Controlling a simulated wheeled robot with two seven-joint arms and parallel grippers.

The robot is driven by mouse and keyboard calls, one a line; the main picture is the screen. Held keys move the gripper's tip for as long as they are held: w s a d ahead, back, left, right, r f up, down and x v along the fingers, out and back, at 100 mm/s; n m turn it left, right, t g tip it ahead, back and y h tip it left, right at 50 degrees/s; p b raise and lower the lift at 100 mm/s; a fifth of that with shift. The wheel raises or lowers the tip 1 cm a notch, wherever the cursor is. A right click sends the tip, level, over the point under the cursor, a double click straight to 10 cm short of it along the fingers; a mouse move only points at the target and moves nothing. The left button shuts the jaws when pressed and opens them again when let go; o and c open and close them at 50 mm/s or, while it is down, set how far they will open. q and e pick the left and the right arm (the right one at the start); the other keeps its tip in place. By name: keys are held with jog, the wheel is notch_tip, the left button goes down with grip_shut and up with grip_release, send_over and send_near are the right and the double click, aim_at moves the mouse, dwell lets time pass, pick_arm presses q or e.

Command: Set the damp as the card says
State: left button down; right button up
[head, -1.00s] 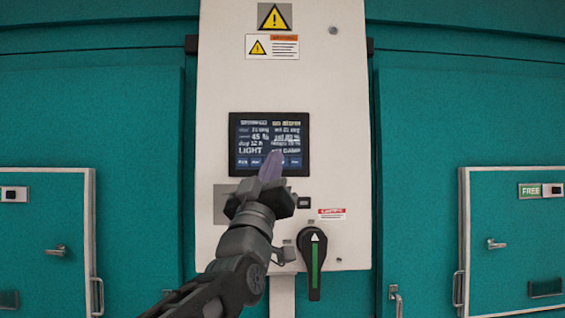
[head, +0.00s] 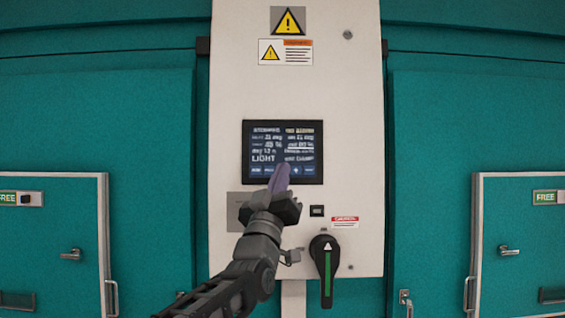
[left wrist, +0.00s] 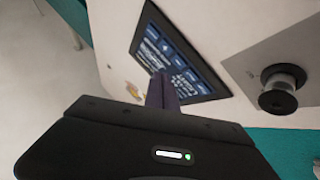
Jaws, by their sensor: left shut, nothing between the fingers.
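The dark touch screen (head: 262,140) is set in a white control cabinet. Its small text is mostly blurred; the word LIGHT reads at lower left, and a row of blue buttons runs along the bottom. My left gripper (head: 281,178) is shut and empty, its purple-grey fingertips overlapping the screen's lower edge. In the left wrist view the fingertips (left wrist: 162,92) are close to the screen (left wrist: 178,62); I cannot tell whether they touch it. I cannot make out a card in either view. My right gripper is not in view.
Below the screen are a grey plate (head: 237,212), partly behind my gripper, and a black rotary handle (head: 327,262) with a green stripe. A black knob (left wrist: 278,97) shows in the left wrist view. Teal chamber doors with handles (head: 509,251) flank the cabinet.

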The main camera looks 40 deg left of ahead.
pick_arm(q)
jog(key=shift+w+a, duration=0.45)
jog(key=shift+w, duration=0.2)
jog(key=shift+w, duration=0.15)
dwell(1.5)
jog(key=shift+w+a, duration=0.2)
jog(key=shift+a, duration=0.05)
jog(key=shift+w+a, duration=0.2)
jog(key=shift+w, duration=0.05)
dwell(0.7)
jog(key=shift+s+d+f+b, duration=0.1)
jog(key=shift+s+d+b, duration=0.35)
jog(key=shift+s+b, duration=0.2)
dwell(0.3)
